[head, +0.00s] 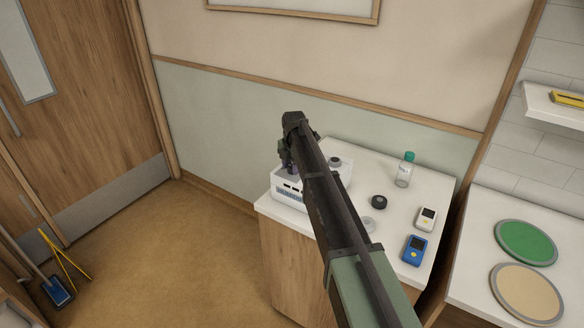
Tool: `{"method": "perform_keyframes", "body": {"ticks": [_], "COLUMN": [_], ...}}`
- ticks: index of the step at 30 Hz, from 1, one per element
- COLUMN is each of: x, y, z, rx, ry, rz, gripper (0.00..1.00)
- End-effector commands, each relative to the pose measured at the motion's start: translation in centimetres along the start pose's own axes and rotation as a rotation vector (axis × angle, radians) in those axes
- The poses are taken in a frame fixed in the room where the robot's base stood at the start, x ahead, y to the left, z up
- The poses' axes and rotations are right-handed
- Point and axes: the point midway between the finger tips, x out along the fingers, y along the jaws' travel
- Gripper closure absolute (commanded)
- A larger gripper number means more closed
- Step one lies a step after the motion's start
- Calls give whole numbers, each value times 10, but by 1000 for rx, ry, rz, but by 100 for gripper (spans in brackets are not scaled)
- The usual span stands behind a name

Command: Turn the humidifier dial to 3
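A white box-shaped unit (290,192), which looks like the humidifier, stands at the back left of the white-topped bedside cabinet (435,187). Its front has dark markings too small to read. A dark round part (335,162) shows at its top right. My gripper (288,168) points down over the left part of the unit. My arm covers the middle of the unit. The dial and its setting cannot be made out. I cannot tell whether the fingers touch anything or how far apart they are.
A clear bottle with a green cap (404,170), a black round knob-like piece (378,202), a clear disc (368,224), a white handheld device (426,218) and a blue one (414,250) stand right of my arm. A counter with green (526,242) and tan discs (526,292) is at right.

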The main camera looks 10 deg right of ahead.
Motion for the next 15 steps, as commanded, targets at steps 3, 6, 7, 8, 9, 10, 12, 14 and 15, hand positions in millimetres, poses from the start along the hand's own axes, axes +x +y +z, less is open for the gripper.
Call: {"method": "perform_keyframes", "body": {"ticks": [3, 6, 7, 8, 9, 10, 12, 14, 15], "x": [0, 0, 0, 0, 0, 0, 0, 0, 0], "y": [0, 0, 0, 0, 0, 0, 0, 0, 0], "z": [0, 0, 0, 0, 0, 0, 0, 0, 0], "rx": [0, 0, 0, 1, 3, 5, 13, 26, 37], "ry": [0, 0, 0, 0, 0, 0, -1, -1, -2], "rz": [0, 0, 0, 0, 0, 0, 0, 0, 0], "gripper": [78, 89, 89, 89, 89, 89, 89, 89, 89]}}
